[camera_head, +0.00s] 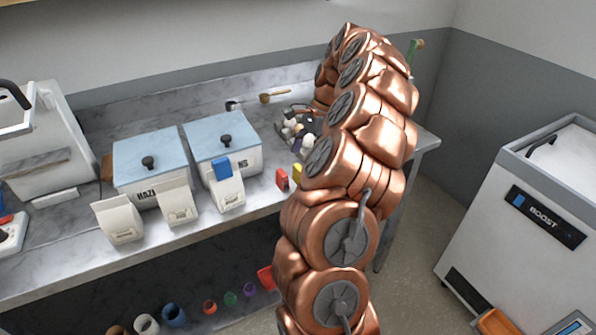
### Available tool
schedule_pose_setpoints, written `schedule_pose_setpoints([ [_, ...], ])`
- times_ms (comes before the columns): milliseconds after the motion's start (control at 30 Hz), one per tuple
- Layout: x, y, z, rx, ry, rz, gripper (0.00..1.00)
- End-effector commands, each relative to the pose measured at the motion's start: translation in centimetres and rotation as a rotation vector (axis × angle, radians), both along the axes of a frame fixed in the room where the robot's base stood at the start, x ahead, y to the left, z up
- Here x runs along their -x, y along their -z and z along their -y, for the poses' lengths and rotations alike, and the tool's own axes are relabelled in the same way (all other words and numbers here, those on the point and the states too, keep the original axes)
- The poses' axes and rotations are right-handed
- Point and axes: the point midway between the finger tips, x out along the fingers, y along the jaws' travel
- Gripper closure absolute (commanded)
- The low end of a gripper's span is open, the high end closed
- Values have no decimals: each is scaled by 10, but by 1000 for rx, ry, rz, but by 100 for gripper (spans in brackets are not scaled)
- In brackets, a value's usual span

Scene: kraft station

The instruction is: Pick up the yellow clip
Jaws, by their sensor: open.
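A small yellow clip (297,171) stands near the front edge of the steel table (258,197), just right of a red clip (282,179). My copper arm partly hides its right side. My gripper (298,136) is behind and above the yellow clip in the picture, partly covered by my own arm. It is open and apart from the clip. I cannot see anything between its fingers.
Several white paper bags (121,219) stand along the table front, one with a blue clip (222,168). Two blue-lidded bins (150,168) (222,143) stand behind them. Coloured cups (174,315) sit below. A BOOST chest (500,220) stands right.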

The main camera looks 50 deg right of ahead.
Motion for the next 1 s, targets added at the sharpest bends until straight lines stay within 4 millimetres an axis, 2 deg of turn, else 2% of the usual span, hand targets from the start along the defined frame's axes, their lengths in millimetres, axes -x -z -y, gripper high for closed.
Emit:
schedule_pose_setpoints([
  [167,0,8,-4,-1,0,-1,29],
  [500,-2,41,-18,-2,-1,-1,29],
  [767,-2,46,-19,-1,0,-1,29],
  [867,-2,46,-19,-1,0,-1,36],
  [1000,-2,46,-19,0,0,-1,51],
])
